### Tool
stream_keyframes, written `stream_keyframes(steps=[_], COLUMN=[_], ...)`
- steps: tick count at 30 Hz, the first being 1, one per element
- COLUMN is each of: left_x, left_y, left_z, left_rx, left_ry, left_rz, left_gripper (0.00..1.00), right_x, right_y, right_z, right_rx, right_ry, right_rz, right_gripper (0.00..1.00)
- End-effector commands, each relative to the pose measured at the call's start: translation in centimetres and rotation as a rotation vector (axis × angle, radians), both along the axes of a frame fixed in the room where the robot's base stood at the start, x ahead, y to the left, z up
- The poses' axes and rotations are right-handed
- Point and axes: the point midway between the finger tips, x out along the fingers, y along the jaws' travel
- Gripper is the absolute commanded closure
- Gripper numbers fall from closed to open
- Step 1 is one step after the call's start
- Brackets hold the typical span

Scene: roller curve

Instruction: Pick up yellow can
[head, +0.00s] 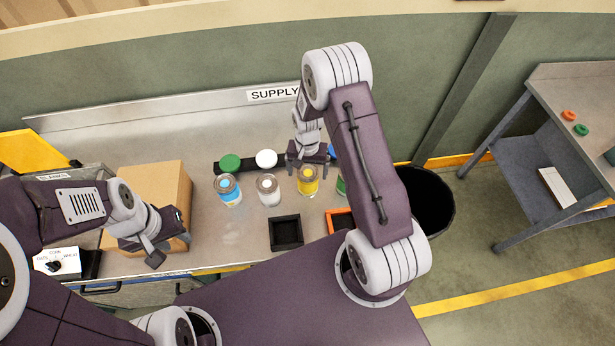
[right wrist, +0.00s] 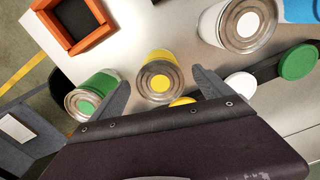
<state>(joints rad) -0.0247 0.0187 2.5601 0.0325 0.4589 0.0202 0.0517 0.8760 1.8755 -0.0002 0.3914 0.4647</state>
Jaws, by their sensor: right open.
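The yellow can (head: 308,181) stands upright on the steel supply table, in the row of cans. In the right wrist view the yellow can (right wrist: 160,78) shows its metal top with a yellow dot, between and just beyond the two fingers. My right gripper (head: 307,158) is open and empty, just behind and above the can; in the right wrist view its fingers (right wrist: 160,95) are spread either side of it. My left gripper (head: 154,250) hangs at the front left by the cardboard box, away from the can. I cannot tell its jaw opening.
A white can (head: 268,190), a blue can (head: 228,189) and a green can (right wrist: 92,96) stand beside it. Lids (head: 230,162) lie behind on a dark strip. A black tray (head: 286,232) and an orange tray (right wrist: 75,22) sit in front. The cardboard box (head: 155,190) is left.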

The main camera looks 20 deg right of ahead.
Motion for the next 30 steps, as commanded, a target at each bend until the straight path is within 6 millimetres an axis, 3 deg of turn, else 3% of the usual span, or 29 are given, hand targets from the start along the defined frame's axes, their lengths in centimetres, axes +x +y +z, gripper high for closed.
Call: stream_keyframes(steps=[4, 8, 12, 19, 20, 27, 30], left_x=[0.0, 0.0, 0.0, 0.0, 0.0, 0.0, 0.0], left_y=[0.0, 0.0, 0.0, 0.0, 0.0, 0.0, 0.0], left_z=[0.9, 2.4, 2.7, 2.5, 2.5, 2.5, 2.5], left_rx=[0.0, 0.0, 0.0, 0.0, 0.0, 0.0, 0.0], left_ry=[0.0, 0.0, 0.0, 0.0, 0.0, 0.0, 0.0], left_rz=[0.0, 0.0, 0.0, 0.0, 0.0, 0.0, 0.0], left_gripper=[0.64, 0.64, 0.64, 0.64, 0.64, 0.64, 0.64], right_x=[0.0, 0.0, 0.1, 0.2, 0.2, 0.1, 0.2], right_y=[-0.1, -0.2, -0.2, -0.2, -0.2, -0.2, -0.2], right_z=[-0.7, -2.7, -4.8, -5.2, -5.2, -5.2, -5.2], right_rx=[0.0, 0.001, 0.0, 0.0, 0.0, 0.0, 0.0], right_ry=[0.002, 0.003, 0.001, -0.002, -0.001, -0.001, -0.002], right_rz=[0.0, 0.0, 0.001, 0.001, 0.001, 0.001, 0.001], right_gripper=[0.1, 0.1, 0.1, 0.1, 0.13, 0.8, 0.82])
